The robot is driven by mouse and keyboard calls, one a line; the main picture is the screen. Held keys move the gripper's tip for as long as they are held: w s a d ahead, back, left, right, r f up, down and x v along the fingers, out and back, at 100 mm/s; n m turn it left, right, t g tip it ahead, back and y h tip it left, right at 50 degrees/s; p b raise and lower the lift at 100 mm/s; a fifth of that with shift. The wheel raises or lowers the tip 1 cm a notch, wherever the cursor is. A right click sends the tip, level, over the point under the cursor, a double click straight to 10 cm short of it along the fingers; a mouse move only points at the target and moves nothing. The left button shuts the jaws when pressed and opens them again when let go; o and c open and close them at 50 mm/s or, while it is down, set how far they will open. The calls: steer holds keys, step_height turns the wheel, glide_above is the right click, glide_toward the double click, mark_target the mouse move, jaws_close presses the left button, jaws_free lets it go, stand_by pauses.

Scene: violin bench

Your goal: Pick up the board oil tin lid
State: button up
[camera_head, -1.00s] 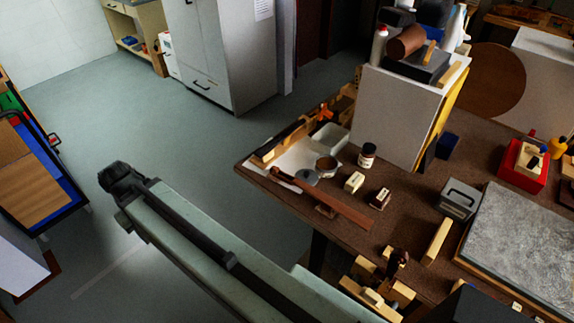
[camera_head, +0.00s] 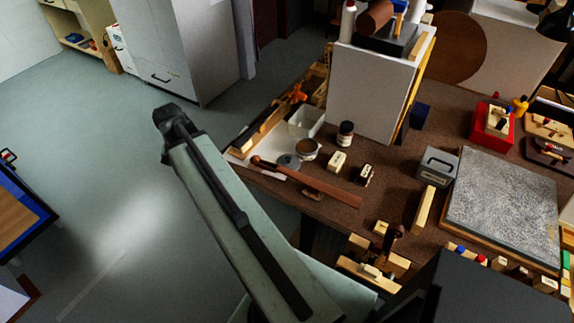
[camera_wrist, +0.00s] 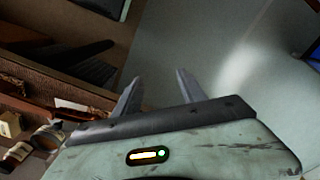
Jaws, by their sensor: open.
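The board oil tin lid looks to be the flat grey disc (camera_head: 289,161) on the bench near its left edge, in the head view. It lies beside a round open tin (camera_head: 307,150) with brownish contents. My gripper is open in the wrist view (camera_wrist: 158,82), its two fingers apart with nothing between them and floor behind. In the head view the end of my arm (camera_head: 168,116) is out over the floor, left of the bench and apart from the lid. The fingertips are not clear there. I cannot make out the lid in the wrist view.
A long brown wooden piece (camera_head: 315,186) lies just in front of the lid. A clear tray (camera_head: 306,121), a dark jar (camera_head: 345,134) and a pale block (camera_head: 337,161) stand close by. A tall white panel (camera_head: 372,97) rises behind.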

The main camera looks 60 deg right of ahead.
steer(key=s+d+m, duration=0.3)
steer(key=d+m, duration=0.1)
steer(key=d, duration=0.3)
steer(key=s+d+m, duration=0.3)
steer(key=d, duration=0.4)
steer(key=m, duration=0.9)
glide_above(288, 158)
steer(key=shift+w+a+r, duration=0.1)
steer(key=shift+w+r, duration=0.05)
steer(key=shift+r, duration=0.1)
step_height(288, 158, down, 3)
steer(key=shift+b, duration=1.25)
steer(key=f+b, duration=0.5)
steer(key=shift+d+f, duration=0.1)
steer(key=shift+d, duration=0.1)
steer(key=shift+r, duration=0.2)
jaws_close()
